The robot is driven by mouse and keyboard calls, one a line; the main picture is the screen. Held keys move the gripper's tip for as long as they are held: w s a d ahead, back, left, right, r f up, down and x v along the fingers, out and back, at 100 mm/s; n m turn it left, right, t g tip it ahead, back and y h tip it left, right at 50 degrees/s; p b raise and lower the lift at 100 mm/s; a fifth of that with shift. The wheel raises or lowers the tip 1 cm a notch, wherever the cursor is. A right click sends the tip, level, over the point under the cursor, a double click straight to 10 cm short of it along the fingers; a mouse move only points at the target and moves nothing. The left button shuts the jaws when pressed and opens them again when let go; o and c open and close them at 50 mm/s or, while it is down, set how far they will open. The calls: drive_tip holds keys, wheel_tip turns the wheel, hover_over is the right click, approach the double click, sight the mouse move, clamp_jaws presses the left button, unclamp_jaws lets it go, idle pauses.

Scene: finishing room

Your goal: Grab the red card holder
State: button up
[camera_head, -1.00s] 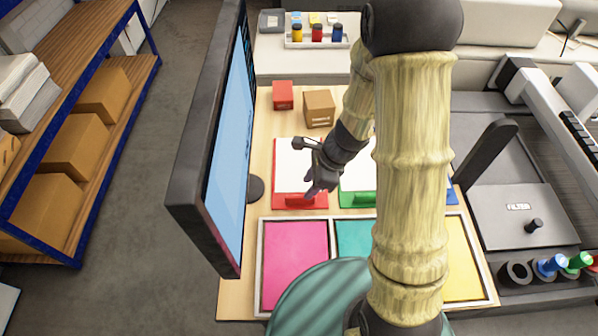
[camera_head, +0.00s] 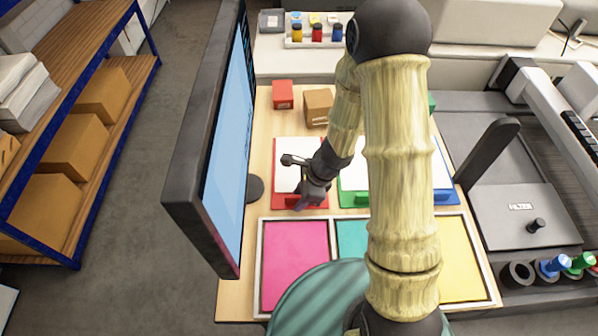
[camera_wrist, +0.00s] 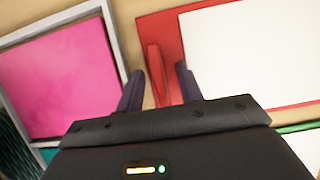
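The red card holder (camera_head: 281,201) lies on the wooden table with a white sheet on it, left of the green one. In the wrist view its red plate (camera_wrist: 170,27) and raised red grip (camera_wrist: 156,72) show. My gripper (camera_head: 301,205) is over the grip at the holder's near edge and hides most of it in the head view. In the wrist view my gripper (camera_wrist: 160,82) is open, with one dark finger on each side of the red grip. I cannot tell whether the fingers touch it.
A green card holder (camera_head: 354,200) lies just right, and a blue one (camera_head: 447,195) beyond my arm. A tray with a pink panel (camera_head: 296,262) is in front. A monitor (camera_head: 212,150) stands close on the left. A red box (camera_head: 283,94) and cardboard box (camera_head: 318,105) are behind.

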drive_tip(key=shift+f, duration=0.1)
drive_tip(key=shift+c, duration=0.5)
clamp_jaws()
wheel_tip(320, 180, up, 10)
drive_tip(key=p, duration=0.2)
drive_tip(key=shift+p, duration=0.4)
idle(0.4)
